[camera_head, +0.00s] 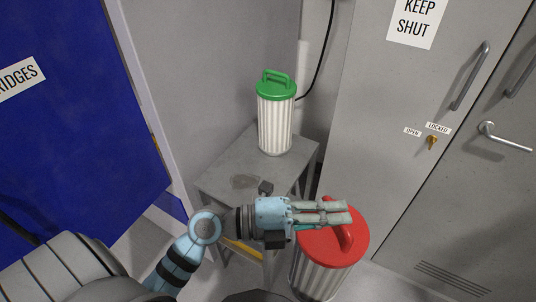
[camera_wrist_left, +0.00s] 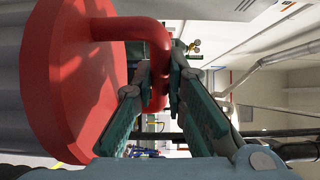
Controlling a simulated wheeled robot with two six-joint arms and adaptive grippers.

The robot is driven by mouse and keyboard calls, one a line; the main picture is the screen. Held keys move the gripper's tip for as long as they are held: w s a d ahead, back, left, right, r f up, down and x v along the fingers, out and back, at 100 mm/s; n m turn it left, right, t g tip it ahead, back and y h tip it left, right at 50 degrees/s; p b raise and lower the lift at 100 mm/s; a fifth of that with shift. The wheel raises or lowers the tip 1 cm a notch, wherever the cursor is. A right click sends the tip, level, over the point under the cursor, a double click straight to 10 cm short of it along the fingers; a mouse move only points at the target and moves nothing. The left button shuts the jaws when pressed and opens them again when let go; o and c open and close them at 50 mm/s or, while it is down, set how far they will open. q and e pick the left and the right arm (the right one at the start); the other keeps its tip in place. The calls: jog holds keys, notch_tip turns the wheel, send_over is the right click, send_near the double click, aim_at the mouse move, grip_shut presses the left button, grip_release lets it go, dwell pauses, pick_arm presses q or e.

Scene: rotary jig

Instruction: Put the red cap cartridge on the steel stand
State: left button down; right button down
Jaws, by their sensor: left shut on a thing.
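The red cap cartridge (camera_head: 333,250) has a white ribbed body and a red lid with a loop handle. My left gripper (camera_head: 345,213) is shut on its red handle, and the cartridge hangs upright below it, to the right of the stand. In the left wrist view the fingers (camera_wrist_left: 160,88) close around the red handle, with the red cap (camera_wrist_left: 75,75) at the left. The steel stand (camera_head: 222,178) is a grey table in the middle. A green cap cartridge (camera_head: 275,115) stands upright on its back right part. My right gripper is not in view.
A blue panel (camera_head: 70,110) is at the left. Grey cabinet doors (camera_head: 400,130) with handles and a key (camera_head: 432,141) are at the right. The front left part of the stand top is bare.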

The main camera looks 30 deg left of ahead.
pick_arm(q)
jog(key=w, duration=0.1)
jog(key=w+a+r, duration=0.2)
jog(key=shift+w, duration=0.2)
jog(key=w+a+r+n+t+y+p, duration=0.1)
jog(key=w+a+r+n+t+y, duration=0.2)
jog(key=w+a, duration=0.4)
jog(key=w+a+r+n+t+y, duration=0.25)
jog(key=w+a, duration=0.25)
jog(key=a, duration=0.3)
jog(key=w+a+r+n+t+y, duration=0.1)
jog(key=w+a+r+n+y, duration=0.1)
jog(key=a+r+n+y, duration=0.5)
jog(key=w+a+r+t+y, duration=0.1)
jog(key=a+r+y, duration=0.4)
jog(key=a, duration=0.7)
notch_tip(320, 180, down, 20)
jog(key=b, duration=0.2)
jog(key=shift+d+b, duration=0.25)
jog(key=shift+b, duration=0.15)
jog(key=c, duration=1.9)
grip_release()
jog(key=shift+o, duration=1.3)
jog(key=shift+r, duration=0.15)
jog(key=shift+s, duration=0.1)
